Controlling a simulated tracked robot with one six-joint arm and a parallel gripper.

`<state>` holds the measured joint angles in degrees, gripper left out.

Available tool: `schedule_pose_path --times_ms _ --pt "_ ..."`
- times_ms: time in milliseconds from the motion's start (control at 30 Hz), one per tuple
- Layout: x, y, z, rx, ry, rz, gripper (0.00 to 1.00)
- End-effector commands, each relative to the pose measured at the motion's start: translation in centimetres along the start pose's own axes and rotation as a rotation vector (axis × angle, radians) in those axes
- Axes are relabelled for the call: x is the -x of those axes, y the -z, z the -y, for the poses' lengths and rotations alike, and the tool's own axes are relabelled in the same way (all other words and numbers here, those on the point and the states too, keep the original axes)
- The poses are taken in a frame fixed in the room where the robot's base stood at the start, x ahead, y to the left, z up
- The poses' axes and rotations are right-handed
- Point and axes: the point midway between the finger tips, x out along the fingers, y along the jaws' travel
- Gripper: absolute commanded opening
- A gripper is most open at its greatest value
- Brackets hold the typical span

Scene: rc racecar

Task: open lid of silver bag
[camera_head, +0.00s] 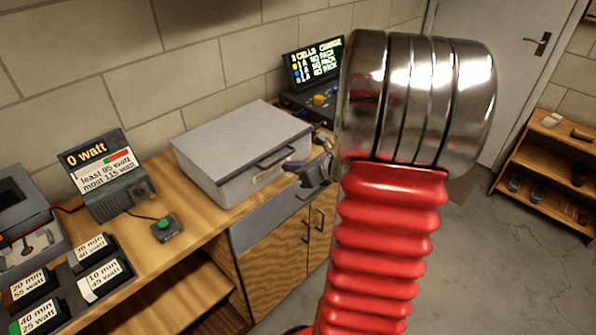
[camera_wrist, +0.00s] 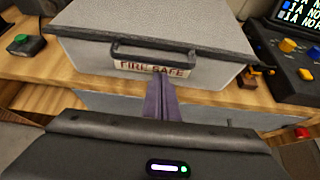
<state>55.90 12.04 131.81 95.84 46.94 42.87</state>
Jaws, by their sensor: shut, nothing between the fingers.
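The silver bag is a grey box (camera_head: 228,165) on the wooden bench, with a dark handle on the front of its lid (camera_head: 235,135) and a "FIRE SAFE" label. The lid lies shut. In the wrist view the handle (camera_wrist: 172,51) and label (camera_wrist: 153,69) face me, and the lid (camera_wrist: 150,20) fills the top. My gripper (camera_head: 289,166) is at the box's front right. Its purple fingers (camera_wrist: 160,80) are together and empty, with their tips just under the label and below the handle. Whether they touch the box front I cannot tell.
A charger with a screen (camera_head: 314,65) stands right of the box. Left are a "0 watt" display (camera_head: 100,170), a green button box (camera_head: 164,228) and several labelled battery packs (camera_head: 104,279). A low shelf (camera_head: 550,170) stands by the door; grey floor lies between.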

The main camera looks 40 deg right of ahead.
Motion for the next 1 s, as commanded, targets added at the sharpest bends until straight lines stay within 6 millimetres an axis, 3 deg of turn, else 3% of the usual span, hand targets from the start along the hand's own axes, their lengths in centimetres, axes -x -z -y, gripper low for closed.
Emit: schedule_pose_path --times_ms 400,433,500,600,1000 --pt "0.4 -0.9 0.0 -0.002 0.001 -0.001 0.0" --pt "0.4 -0.7 2.8 -0.004 0.007 -0.001 0.0" --pt "0.4 -0.8 1.0 -0.002 0.001 -0.001 0.0" --pt "0.6 -0.9 0.5 -0.003 0.004 -0.003 0.0" --pt "1.9 -2.2 0.9 -0.007 0.019 -0.048 0.0"
